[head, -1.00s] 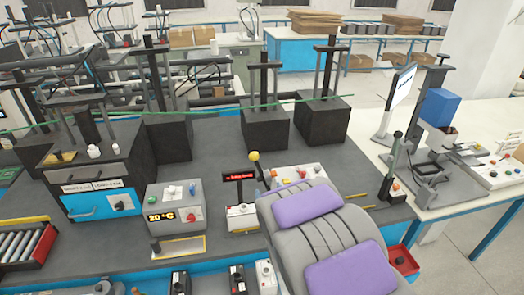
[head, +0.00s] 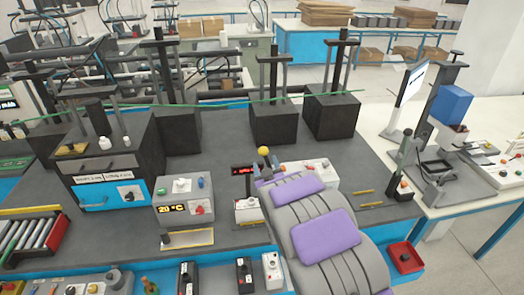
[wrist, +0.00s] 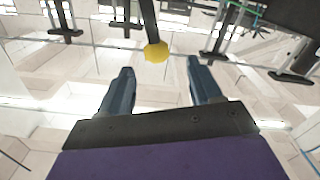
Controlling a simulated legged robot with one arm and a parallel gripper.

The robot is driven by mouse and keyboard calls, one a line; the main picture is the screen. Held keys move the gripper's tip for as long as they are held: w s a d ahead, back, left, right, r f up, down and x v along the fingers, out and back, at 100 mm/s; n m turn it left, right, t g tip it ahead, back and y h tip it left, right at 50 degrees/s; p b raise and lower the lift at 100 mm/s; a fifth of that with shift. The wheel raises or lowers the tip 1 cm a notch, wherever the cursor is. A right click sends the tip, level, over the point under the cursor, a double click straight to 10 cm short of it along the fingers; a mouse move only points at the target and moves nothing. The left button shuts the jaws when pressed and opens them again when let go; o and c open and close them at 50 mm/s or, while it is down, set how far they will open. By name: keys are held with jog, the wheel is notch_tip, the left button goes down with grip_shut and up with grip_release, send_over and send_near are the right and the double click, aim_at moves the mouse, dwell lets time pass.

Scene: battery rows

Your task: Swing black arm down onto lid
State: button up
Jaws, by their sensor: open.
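The black arm (wrist: 147,18) ends in a yellow ball knob; in the wrist view it comes down from the top edge. In the head view the yellow knob (head: 263,151) shows just beyond my gripper, and most of the black arm is hidden. My gripper (head: 267,169) is open and empty. In the wrist view its two blue-grey fingers (wrist: 158,80) are spread wide, with the knob (wrist: 156,52) ahead of the gap between them, apart from both. I cannot make out a lid; my arm covers that part of the bench.
A temperature box (head: 185,199) and a small box with a red display (head: 247,209) stand left of my arm. A white button panel (head: 310,174) is close on the right. Dark blocks with posts (head: 274,121) stand behind.

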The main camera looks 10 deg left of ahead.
aim_at(265, 154)
jog(key=x, duration=0.6)
jog(key=shift+w+d, duration=0.25)
jog(key=shift+w, duration=0.2)
jog(key=shift+w+a+f, duration=0.15)
jog(key=shift+w, duration=0.2)
jog(key=shift+x, duration=0.85)
jog(key=shift+a, duration=0.1)
jog(key=shift+s, duration=0.1)
grip_shut()
